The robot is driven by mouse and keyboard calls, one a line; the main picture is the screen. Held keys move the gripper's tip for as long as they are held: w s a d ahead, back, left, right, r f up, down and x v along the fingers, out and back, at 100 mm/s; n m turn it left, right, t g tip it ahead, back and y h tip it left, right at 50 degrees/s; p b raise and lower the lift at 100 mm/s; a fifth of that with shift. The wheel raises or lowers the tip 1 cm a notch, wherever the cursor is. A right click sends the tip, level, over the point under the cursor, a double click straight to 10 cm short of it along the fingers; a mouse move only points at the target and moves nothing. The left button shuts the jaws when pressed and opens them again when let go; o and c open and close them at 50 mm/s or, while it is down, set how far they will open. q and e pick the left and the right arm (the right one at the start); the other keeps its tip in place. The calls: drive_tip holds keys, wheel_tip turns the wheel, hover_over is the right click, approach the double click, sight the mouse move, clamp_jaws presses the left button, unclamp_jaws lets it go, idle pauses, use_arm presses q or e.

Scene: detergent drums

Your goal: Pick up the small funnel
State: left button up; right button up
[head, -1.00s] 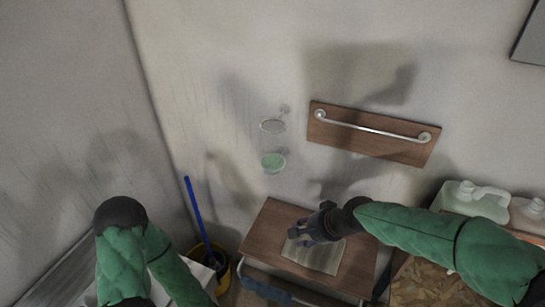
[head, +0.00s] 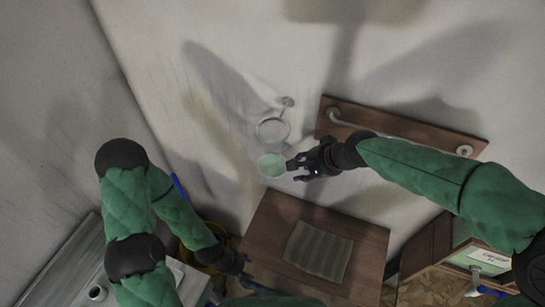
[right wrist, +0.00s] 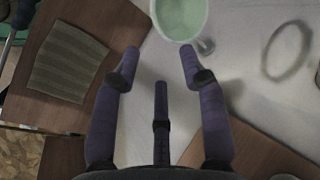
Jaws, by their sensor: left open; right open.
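The small funnel (head: 272,165) is pale green and sits in a wall-mounted ring holder. It also shows at the top of the right wrist view (right wrist: 182,14), partly cut off by the frame. My right gripper (head: 296,170) is open and empty just to the right of the funnel, its fingers pointing towards it. In the right wrist view the spread fingers (right wrist: 158,62) are short of the funnel, with bare wall between them. My left gripper (head: 232,266) is low at the left of the table, open, small and partly dark.
An empty ring holder (head: 272,130) is on the wall above the funnel. A wooden board with a rail (head: 400,126) is to the right. Below stands a brown table (head: 272,225) with a striped mat (head: 318,252). A yellow bucket (head: 190,236) is at the left.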

sight(285, 172)
drive_tip(key=shift+p+x, duration=0.3)
drive_tip(key=shift+x, duration=4.75)
drive_tip(key=shift+s+d, duration=0.1)
drive_tip(key=shift+s, duration=0.05)
drive_tip(key=shift+c, duration=0.3)
clamp_jaws()
